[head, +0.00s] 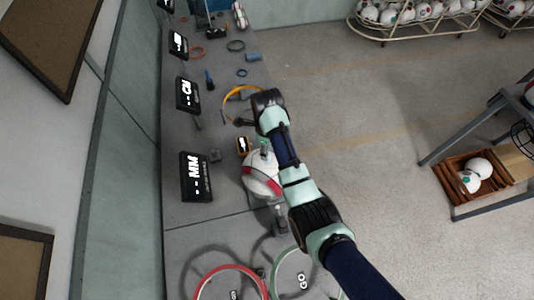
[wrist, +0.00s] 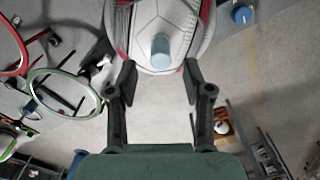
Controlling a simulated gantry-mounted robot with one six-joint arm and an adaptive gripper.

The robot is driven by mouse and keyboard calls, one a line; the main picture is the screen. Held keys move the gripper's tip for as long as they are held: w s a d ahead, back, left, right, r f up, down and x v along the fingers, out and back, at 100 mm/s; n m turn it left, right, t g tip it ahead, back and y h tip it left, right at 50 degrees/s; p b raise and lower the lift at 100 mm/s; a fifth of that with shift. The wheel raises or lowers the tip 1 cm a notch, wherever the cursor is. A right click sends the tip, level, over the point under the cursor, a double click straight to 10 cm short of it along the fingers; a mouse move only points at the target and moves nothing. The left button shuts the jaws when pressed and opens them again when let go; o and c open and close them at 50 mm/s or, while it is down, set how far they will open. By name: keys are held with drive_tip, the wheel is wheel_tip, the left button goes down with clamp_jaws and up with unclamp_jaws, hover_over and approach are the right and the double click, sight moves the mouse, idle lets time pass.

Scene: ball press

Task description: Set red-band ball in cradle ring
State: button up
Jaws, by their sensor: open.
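The red-band ball (head: 260,180) is white with red patches and sits on the bench side of my arm, partly covered by it. In the wrist view the ball (wrist: 150,22) fills the top centre, with a pale blue cylinder (wrist: 160,50) in front of it. My gripper (wrist: 160,70) is open; its two fingers are spread either side below the ball, and no grip shows.
A red ring (head: 232,267) and a green ring (head: 279,262) stand at the near bench end. Black displays (head: 196,178) line the wall side. Small tools and rings lie at the far bench end. Open floor lies right; a wooden crate (head: 450,190) holds balls.

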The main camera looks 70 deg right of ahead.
wheel_tip(320, 180, up, 7)
drive_tip(key=p, duration=0.2)
drive_tip(key=shift+r+p, duration=0.2)
drive_tip(key=shift+p, duration=0.2)
drive_tip(key=shift+w, duration=0.1)
drive_tip(key=w+a+r+n+t+h, duration=0.1)
drive_tip(key=w+a+r+n+t, duration=0.15)
drive_tip(key=w+a+n, duration=0.5)
drive_tip(key=w+a+r+n+t+h, duration=0.2)
drive_tip(key=w+a+n+t, duration=0.15)
drive_tip(key=a+n, duration=0.65)
drive_tip(key=s+a+r+n+t+y, duration=0.1)
drive_tip(key=a+r+n+t, duration=0.1)
drive_tip(key=a+r+n, duration=0.2)
drive_tip(key=s+a+r+n+t+y, duration=0.1)
drive_tip(key=a+r+n+t, duration=0.1)
drive_tip(key=a+r+n, duration=0.2)
drive_tip(key=s+a+r+n+t+y, duration=0.1)
drive_tip(key=a+r+n, duration=0.3)
drive_tip(key=a+n, duration=0.5)
drive_tip(key=a+t, duration=0.1)
drive_tip(key=a, duration=0.5)
drive_tip(key=shift+r+t, duration=0.3)
drive_tip(key=shift+t, duration=0.1)
drive_tip(key=shift+s+a, duration=0.1)
drive_tip(key=shift+s, duration=0.05)
